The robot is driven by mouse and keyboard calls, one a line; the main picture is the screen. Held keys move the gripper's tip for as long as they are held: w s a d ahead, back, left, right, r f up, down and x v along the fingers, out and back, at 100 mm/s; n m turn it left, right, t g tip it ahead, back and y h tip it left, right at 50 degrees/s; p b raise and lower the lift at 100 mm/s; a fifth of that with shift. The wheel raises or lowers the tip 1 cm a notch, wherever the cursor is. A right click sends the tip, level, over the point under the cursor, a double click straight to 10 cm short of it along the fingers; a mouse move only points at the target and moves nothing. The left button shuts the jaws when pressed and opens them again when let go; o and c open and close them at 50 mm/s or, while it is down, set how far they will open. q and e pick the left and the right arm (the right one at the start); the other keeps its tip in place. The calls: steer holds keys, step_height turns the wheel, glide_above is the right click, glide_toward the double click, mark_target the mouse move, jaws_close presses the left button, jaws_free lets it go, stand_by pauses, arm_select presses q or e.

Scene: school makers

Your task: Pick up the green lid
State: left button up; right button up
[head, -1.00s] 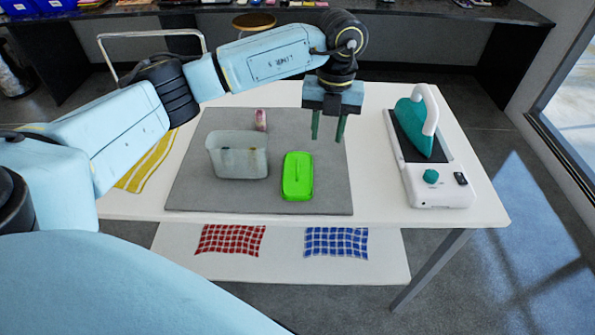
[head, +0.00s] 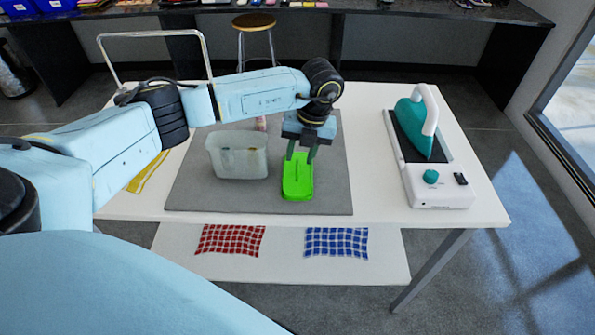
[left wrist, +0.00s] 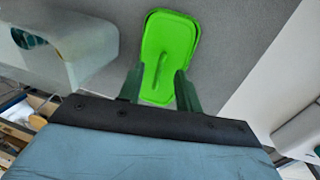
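The bright green lid (head: 298,183) lies flat on the grey mat (head: 225,199), to the right of a translucent grey container (head: 238,157). In the left wrist view the lid (left wrist: 168,50) shows a raised ridge along its middle. My left gripper (head: 301,157) is over the far end of the lid, fingers pointing down. The left wrist view shows its two dark green fingers (left wrist: 157,85) apart, with the near end of the ridge between them and nothing gripped. Whether the fingertips touch the lid I cannot tell. My right gripper is not in view.
A teal iron (head: 413,128) stands on a white base at the table's right. A pink item (head: 261,123) is behind the container. A yellow striped cloth (head: 148,172) lies at the left. Red and blue checked cloths lie on the lower shelf.

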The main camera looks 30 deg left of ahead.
arm_select(q)
step_height(320, 180, down, 2)
steer(key=shift+s+a, duration=0.1)
steer(key=shift+a, duration=0.05)
steer(key=shift+c, duration=0.2)
jaws_close()
